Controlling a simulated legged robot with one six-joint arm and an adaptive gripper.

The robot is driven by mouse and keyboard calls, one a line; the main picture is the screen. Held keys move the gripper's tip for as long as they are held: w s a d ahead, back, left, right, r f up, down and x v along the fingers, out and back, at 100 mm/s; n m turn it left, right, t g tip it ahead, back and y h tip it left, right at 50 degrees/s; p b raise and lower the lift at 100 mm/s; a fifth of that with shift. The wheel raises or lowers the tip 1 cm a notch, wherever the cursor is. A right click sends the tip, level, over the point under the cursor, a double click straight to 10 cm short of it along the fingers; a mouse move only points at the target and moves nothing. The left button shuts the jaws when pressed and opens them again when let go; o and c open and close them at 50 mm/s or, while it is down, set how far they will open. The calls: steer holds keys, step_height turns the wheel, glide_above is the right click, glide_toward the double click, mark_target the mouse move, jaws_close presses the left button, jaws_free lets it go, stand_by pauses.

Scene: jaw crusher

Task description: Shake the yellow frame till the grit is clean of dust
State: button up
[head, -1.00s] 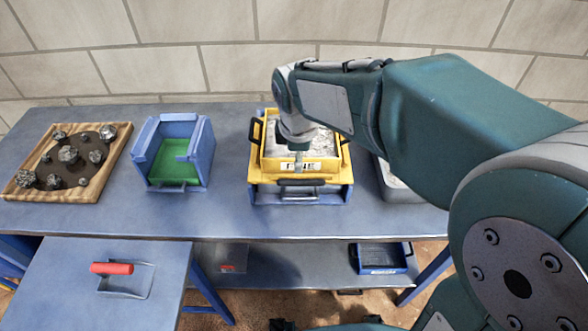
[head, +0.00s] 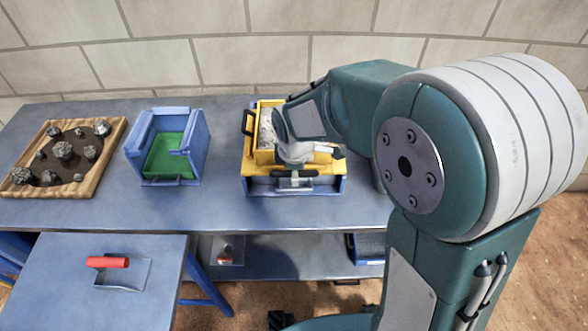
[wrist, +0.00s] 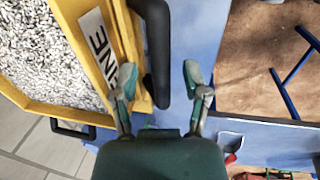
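The yellow frame (head: 265,152) sits on a blue base (head: 262,186) on the bench, partly hidden by my arm. Pale grey grit (wrist: 40,50) lies in it, seen in the wrist view beside a white label ending in "NE". The wrist view shows a black handle (wrist: 158,45) along the frame's front side. My gripper (wrist: 160,78) is open, with a finger on either side of the handle's near end. I see no clear contact. In the head view my wrist is low over the frame's front. Whether dust remains in the grit cannot be told.
Left of the frame stand a blue bin with a green floor (head: 205,140) and a wooden tray of dark rocks (head: 112,160). A red-handled scoop (head: 108,262) lies on the lower table at front left. A blue tray (head: 368,248) is on the shelf below. Bare bench separates the bins.

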jaws_close()
steer(key=shift+w, duration=2.75)
steer(key=shift+c, duration=0.8)
jaws_free()
steer(key=shift+o, duration=1.1)
steer(key=shift+a, duration=0.15)
steer(key=shift+r, duration=0.3)
step_height(320, 180, up, 11)
steer(key=s, duration=0.2)
steer(key=shift+a, duration=0.15)
